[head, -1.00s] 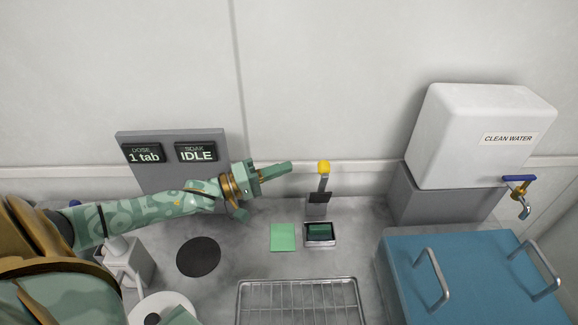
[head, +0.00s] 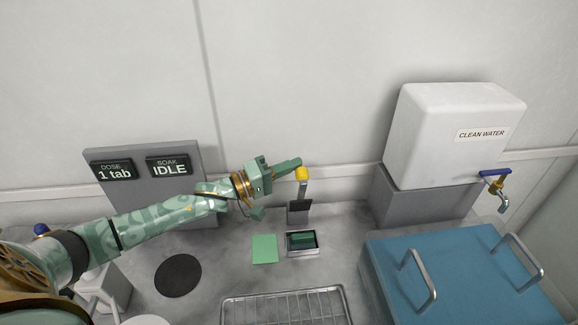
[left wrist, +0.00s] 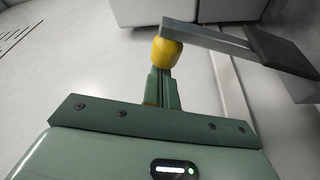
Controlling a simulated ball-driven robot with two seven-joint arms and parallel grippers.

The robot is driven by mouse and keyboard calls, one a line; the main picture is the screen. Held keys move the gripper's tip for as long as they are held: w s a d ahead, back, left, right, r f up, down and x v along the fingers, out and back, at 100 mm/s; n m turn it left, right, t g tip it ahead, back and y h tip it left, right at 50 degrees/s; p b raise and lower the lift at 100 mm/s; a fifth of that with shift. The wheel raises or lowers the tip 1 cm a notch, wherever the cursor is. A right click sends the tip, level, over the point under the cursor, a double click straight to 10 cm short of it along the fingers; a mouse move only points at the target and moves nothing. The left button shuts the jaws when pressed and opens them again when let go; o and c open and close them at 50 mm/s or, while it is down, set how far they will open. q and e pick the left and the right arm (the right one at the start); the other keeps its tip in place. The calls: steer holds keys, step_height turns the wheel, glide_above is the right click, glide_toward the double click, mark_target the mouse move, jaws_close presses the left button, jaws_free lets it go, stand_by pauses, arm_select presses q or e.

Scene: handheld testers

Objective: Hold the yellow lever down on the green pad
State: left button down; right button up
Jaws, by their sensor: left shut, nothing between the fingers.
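The yellow lever knob (head: 302,174) tops a grey lever arm (head: 303,190) that stands upright behind a small tray. In the left wrist view the yellow knob (left wrist: 166,52) is right at the fingertips. My left gripper (head: 297,163) is shut and empty, its tips over or against the knob; I cannot tell whether they touch. A flat green pad (head: 264,249) lies on the counter, in front of and left of the lever. A dark green block (head: 302,239) sits in the small metal-rimmed tray beside the pad. My right gripper is not in view.
A grey panel (head: 140,160) at the back left reads "DOSE 1 tab" and "SOAK IDLE". A black disc (head: 178,275) lies on the counter. A wire rack (head: 284,296) is at the front. A clean-water tank (head: 450,130) and blue lidded box (head: 400,290) stand right.

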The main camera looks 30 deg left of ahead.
mark_target(304, 185)
arm_select(q)
steer(key=s+d+m, duration=0.1)
steer(key=s+d+f+m+h+p, duration=0.1)
steer(key=s, duration=0.1)
steer(key=s+d+m, duration=0.1)
steer(key=s+m, duration=0.1)
steer(key=shift+d+f, duration=0.2)
steer(key=shift+d, duration=0.15)
steer(key=s+d+f+m+h+b, duration=0.1)
steer(key=s+d+f+m+h, duration=0.1)
steer(key=s+d+f+m, duration=0.2)
steer(key=shift+s+d+f+m+h+b, duration=0.3)
steer(key=shift+s+d+f+m+b, duration=0.1)
steer(key=shift+s+f+m, duration=0.85)
stand_by(2.0)
steer(key=s+a+p, duration=0.1)
steer(key=s+a, duration=0.9)
steer(key=shift+s+a+f+p, duration=0.2)
steer(key=shift+s+f+p, duration=0.1)
steer(key=shift+f, duration=0.1)
steer(key=shift+w, duration=0.1)
